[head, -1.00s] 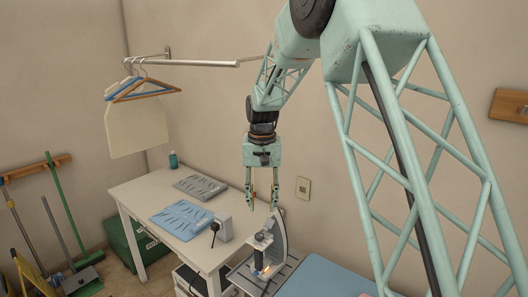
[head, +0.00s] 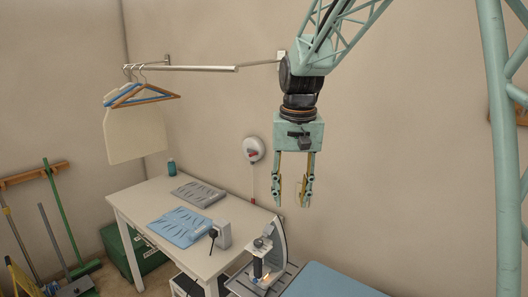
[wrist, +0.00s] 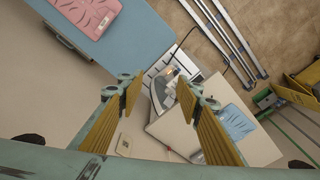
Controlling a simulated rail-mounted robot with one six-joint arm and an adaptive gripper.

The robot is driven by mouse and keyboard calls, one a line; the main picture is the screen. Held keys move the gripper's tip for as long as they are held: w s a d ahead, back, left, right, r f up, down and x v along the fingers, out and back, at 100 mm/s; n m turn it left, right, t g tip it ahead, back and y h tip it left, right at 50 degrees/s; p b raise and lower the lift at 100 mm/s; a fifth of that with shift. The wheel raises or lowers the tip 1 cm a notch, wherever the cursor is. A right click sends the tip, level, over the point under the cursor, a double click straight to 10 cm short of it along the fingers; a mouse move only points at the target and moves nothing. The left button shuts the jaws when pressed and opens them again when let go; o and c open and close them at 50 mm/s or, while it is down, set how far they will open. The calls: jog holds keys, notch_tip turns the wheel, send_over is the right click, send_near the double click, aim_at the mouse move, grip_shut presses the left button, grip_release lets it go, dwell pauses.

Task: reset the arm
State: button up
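My gripper (head: 293,200) hangs from my pale green arm in the head view, fingers pointing down, in front of the back wall. It is above and to the right of the upright iron (head: 268,255) at the end of the white table. In the wrist view my gripper's (wrist: 156,100) yellow-padded fingers are apart with nothing between them. Past the gap the iron (wrist: 172,88) shows well below.
The white table (head: 160,205) holds a blue folded cloth (head: 181,226), a grey folded cloth (head: 198,192) and a teal bottle (head: 172,168). A blue board (head: 325,283) lies at lower right. A rail (head: 200,68) with hangers (head: 140,95) juts from the wall.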

jog(key=s+d+r+b, duration=0.1)
jog(key=s+d+r, duration=0.15)
jog(key=s, duration=0.25)
jog(key=s+d+r, duration=0.2)
jog(key=s+d, duration=0.1)
jog(key=s, duration=0.3)
jog(key=s+d+f+t+b, duration=0.1)
jog(key=s+d, duration=0.1)
jog(key=s, duration=0.8)
jog(key=s+d+f+t+b, duration=0.1)
jog(key=s+d+b, duration=0.1)
jog(key=s, duration=0.8)
jog(key=s+d+f+b, duration=0.1)
jog(key=s+d, duration=0.2)
jog(key=s, duration=0.8)
jog(key=shift+d+f+t, duration=0.4)
